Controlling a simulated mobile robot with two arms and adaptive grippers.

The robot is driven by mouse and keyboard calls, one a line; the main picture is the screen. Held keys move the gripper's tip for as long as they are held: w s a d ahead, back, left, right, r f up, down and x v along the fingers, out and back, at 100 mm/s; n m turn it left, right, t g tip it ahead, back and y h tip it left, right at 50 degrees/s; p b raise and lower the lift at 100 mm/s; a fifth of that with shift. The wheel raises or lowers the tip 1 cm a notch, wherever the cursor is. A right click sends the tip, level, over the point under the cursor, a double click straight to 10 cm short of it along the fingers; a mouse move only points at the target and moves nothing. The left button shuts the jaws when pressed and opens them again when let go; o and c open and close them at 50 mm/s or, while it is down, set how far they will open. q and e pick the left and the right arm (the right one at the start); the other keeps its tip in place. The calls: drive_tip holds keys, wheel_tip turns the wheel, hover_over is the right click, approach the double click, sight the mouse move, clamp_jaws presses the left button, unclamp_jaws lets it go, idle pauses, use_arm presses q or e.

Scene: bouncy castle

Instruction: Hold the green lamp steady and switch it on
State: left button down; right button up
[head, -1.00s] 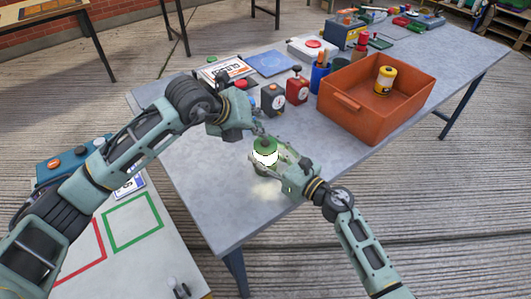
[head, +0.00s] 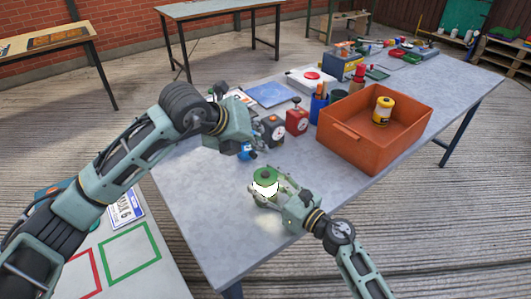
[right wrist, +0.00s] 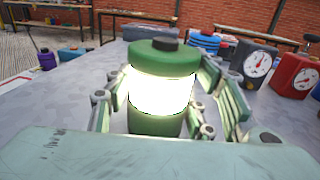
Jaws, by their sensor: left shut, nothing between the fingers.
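The green lamp (head: 266,174) stands upright on the grey table, its white band glowing brightly. In the right wrist view the lamp (right wrist: 163,60) has a green cap with a dark button on top, and nothing presses it. My right gripper (head: 268,190) is closed around the lamp, with fingers on both sides of its body. My left gripper (head: 248,143) is shut and empty, above and behind the lamp and apart from it. Its fingertips are small and partly hidden in the head view.
An orange crate (head: 345,131) with a yellow canister (head: 383,110) stands right of the lamp. Behind are a black gauge box (head: 271,131), a red gauge box (head: 297,120) and a blue item (head: 246,152). The table (head: 225,235) is clear in front.

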drive_tip(key=o, duration=0.4)
drive_tip(key=shift+o, duration=0.2)
